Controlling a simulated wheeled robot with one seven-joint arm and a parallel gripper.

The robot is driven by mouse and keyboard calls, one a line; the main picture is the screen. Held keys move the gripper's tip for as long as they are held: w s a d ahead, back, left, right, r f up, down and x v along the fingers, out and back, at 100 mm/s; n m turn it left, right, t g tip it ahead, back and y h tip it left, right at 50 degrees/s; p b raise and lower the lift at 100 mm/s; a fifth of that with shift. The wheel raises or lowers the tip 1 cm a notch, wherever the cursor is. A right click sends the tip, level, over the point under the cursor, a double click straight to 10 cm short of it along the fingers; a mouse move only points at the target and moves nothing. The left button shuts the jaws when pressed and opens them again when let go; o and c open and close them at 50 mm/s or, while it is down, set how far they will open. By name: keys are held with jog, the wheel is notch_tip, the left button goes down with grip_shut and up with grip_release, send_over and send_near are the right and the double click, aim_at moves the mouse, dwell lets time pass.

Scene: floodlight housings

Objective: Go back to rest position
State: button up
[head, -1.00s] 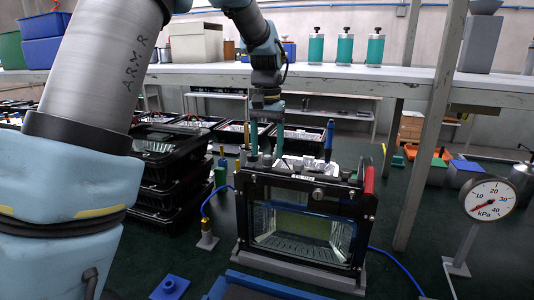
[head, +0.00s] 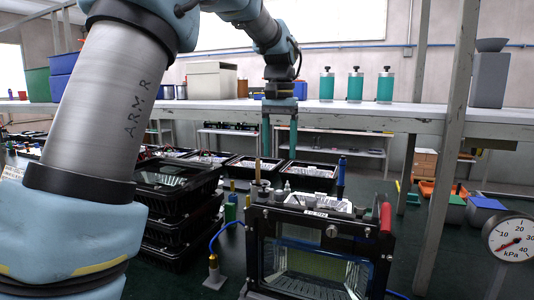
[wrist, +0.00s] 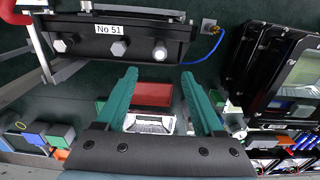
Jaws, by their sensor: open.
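My gripper (head: 280,137) hangs pointing down above and behind the floodlight housing (head: 322,214) in the head view. Its two teal fingers are apart with nothing between them, which also shows in the wrist view (wrist: 160,100). The housing is a black frame with a glass front, bolts on top and a red handle at its right end. In the wrist view its top edge (wrist: 120,40) carries a label reading "No 51" and stands clear of the fingers.
Stacked black housings (head: 175,200) stand left of the labelled one. A pressure gauge (head: 513,239) marked kPa stands at the right. A shelf (head: 350,110) with teal canisters (head: 356,85) runs behind. A grey post (head: 440,170) rises right of the housing.

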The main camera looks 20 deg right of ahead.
jog(key=a+f+n, duration=0.2)
jog(key=a+f, duration=0.3)
jog(key=a, duration=0.3)
jog(key=a+f+n, duration=0.1)
jog(key=a+f, duration=0.4)
jog(key=a, duration=0.3)
jog(key=s+a+f+n, duration=0.2)
jog(key=s+a+f, duration=0.3)
jog(key=a, duration=0.2)
jog(key=s+a+f+n+t, duration=0.1)
jog(key=s+a+f, duration=0.3)
jog(key=a, duration=0.4)
jog(key=shift+s+f+n+t, duration=0.3)
jog(key=shift+s+f+n, duration=0.1)
jog(key=shift+s, duration=0.3)
jog(key=shift+c, duration=0.2)
